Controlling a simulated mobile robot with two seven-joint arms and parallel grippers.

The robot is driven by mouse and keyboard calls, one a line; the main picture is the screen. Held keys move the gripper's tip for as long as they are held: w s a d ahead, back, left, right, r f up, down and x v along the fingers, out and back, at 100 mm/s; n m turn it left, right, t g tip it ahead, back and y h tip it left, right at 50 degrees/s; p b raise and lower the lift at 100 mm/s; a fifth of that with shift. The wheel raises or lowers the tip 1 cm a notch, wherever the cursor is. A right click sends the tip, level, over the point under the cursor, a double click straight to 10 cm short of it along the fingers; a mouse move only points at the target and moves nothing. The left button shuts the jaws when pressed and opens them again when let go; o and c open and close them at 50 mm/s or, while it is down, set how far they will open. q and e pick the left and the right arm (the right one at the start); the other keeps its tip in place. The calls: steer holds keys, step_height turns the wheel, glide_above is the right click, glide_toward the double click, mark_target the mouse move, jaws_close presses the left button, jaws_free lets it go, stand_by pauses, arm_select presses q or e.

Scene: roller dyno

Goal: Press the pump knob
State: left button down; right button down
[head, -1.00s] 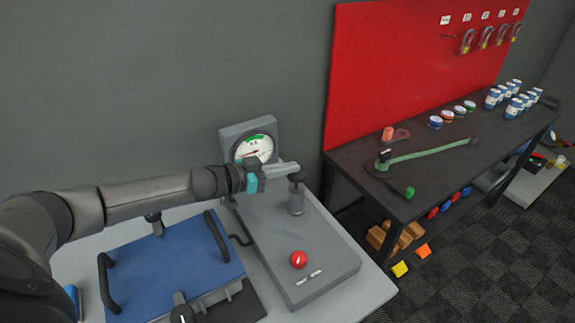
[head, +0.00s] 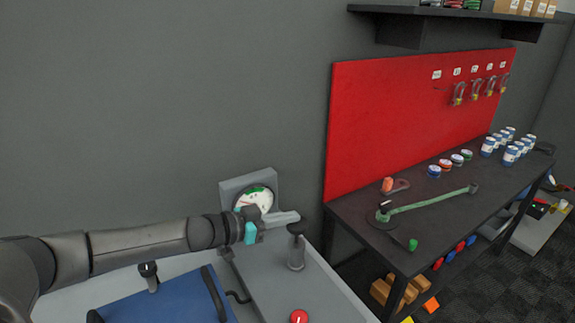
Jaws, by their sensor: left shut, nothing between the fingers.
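The pump knob (head: 296,228) is a dark cap on top of a grey metal cylinder (head: 296,256), which stands upright on a grey panel (head: 262,272). My left gripper (head: 292,217) is shut and empty. Its fingertips lie at the knob, just above or at its top edge; I cannot tell whether they touch. A round gauge (head: 254,199) with a white face and green arc stands behind, partly hidden by my gripper. My right gripper is not in view.
A red ball-shaped knob (head: 299,316) is on the panel at the bottom edge. A blue lid (head: 165,300) with black handles lies to the left. A dark workbench (head: 360,213) with tools and cans stands at the right, before a red board (head: 400,125).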

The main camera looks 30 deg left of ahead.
arm_select(q)
step_height(320, 180, up, 15)
steer(key=p, duration=0.4)
steer(key=shift+w+f, duration=0.1)
steer(key=shift+f, duration=0.05)
stand_by(0.5)
steer(key=s+a+f+p, duration=0.1)
steer(key=s+a+f, duration=0.3)
steer(key=s+f, duration=0.4)
steer(key=shift+s+a+f, duration=0.25)
steer(key=shift+s+f, duration=0.05)
steer(key=shift+s, duration=0.15)
stand_by(0.4)
stand_by(0.3)
